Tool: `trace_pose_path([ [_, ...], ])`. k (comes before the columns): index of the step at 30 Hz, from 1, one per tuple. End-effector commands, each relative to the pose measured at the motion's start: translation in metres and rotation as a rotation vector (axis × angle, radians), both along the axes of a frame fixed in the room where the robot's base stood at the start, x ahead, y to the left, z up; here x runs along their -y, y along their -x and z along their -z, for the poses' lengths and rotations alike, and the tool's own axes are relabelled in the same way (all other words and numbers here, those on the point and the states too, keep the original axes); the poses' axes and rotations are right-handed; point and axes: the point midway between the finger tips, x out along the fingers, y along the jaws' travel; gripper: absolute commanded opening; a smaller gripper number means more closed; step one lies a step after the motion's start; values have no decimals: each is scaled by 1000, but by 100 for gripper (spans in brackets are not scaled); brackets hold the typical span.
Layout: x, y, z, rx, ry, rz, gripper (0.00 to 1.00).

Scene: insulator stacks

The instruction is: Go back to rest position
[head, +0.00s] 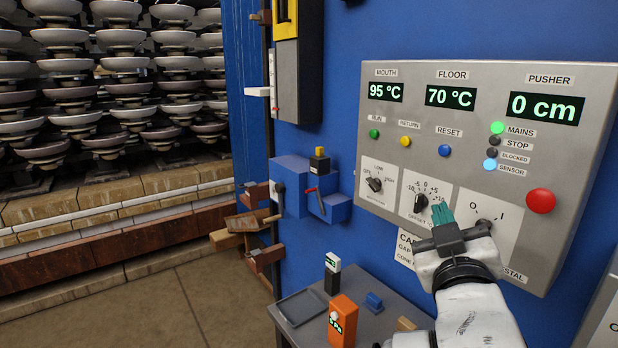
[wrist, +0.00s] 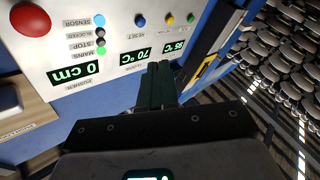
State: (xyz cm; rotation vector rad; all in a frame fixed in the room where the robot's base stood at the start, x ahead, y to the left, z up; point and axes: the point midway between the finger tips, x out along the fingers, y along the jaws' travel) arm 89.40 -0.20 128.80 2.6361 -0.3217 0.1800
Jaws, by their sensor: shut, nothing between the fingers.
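My gripper (head: 441,214) is in front of the lower part of the grey control panel (head: 461,84) in the head view, near the offset dial (head: 421,203). Its green fingers are closed together with nothing between them. I cannot tell whether the fingertips touch the panel. In the wrist view the shut fingers (wrist: 160,70) point toward the panel's displays, with the red button (wrist: 31,19) at the upper left. My white arm comes in from the bottom right of the head view and hides part of the panel's lower edge.
A small table (head: 378,325) below the panel holds an orange meter (head: 342,322), a black and white device (head: 332,274) and a grey tray (head: 301,307). Blue boxes and levers stick out from the blue wall (head: 340,90). Stacked insulators (head: 122,65) stand at left. The floor (head: 170,310) there is clear.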

Motion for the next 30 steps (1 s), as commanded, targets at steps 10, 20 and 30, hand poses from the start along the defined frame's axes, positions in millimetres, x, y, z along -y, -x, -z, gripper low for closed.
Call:
trace_pose_path([
  [10,31,15,97,-247,-86,26,0],
  [20,76,101,273,-740,-267,96,0],
  [30,86,275,415,-1309,-496,185,0],
])
